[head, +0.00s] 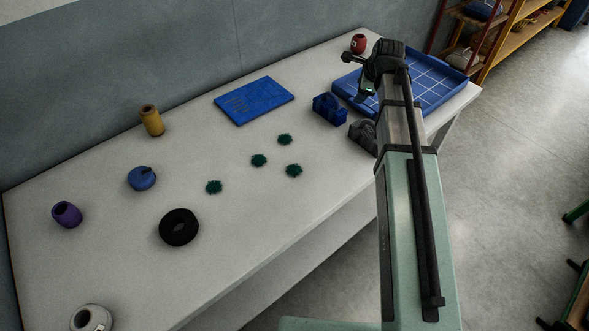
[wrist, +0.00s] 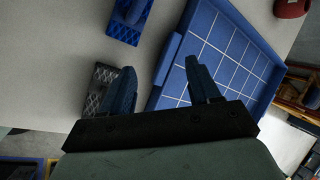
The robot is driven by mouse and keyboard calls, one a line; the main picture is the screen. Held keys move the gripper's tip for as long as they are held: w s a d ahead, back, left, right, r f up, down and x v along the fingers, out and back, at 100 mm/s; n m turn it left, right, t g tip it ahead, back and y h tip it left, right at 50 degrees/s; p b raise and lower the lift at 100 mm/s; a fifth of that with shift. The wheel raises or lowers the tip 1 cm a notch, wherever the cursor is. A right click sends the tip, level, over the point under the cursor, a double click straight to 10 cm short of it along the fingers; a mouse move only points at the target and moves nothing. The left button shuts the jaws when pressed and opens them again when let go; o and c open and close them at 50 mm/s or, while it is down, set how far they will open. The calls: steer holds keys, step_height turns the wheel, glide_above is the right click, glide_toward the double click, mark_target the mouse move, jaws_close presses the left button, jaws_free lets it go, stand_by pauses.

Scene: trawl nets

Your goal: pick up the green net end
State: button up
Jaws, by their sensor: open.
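Several small dark green net ends lie loose on the white table in the head view, one at the back (head: 284,139), one in the middle (head: 259,160), one to the right (head: 294,170) and one to the left (head: 214,187). They lie apart from one another. My gripper (head: 356,74) is to their right, above the blue tray's left side. In the wrist view my gripper (wrist: 160,78) is open, with nothing between its two fingers. No green net end shows in that view.
The gridded blue tray (head: 440,82) is at the table's right end. A blue block (head: 329,109) and a grey block (head: 363,136) stand beside it. A blue board (head: 254,101), red pot (head: 358,44), yellow spool (head: 151,121) and black ring (head: 179,227) are on the table.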

steer(key=s+a+n+g+y, duration=0.1)
steer(key=s+a+g+y, duration=0.15)
steer(key=s+a, duration=0.5)
steer(key=n+g, duration=0.6)
steer(key=n, duration=0.1)
glide_above(294, 168)
steer(key=d, duration=0.3)
steer(key=shift+t, duration=0.25)
steer(key=f, duration=0.4)
steer(key=w+f, duration=0.1)
steer(key=f, duration=0.1)
steer(key=shift+f, duration=0.1)
steer(key=shift+h, duration=0.25)
steer(key=shift+w+x, duration=0.15)
steer(key=shift+x, duration=1.45)
steer(key=shift+w+x, duration=0.15)
steer(key=shift+x, duration=1.5)
steer(key=c, duration=1.1)
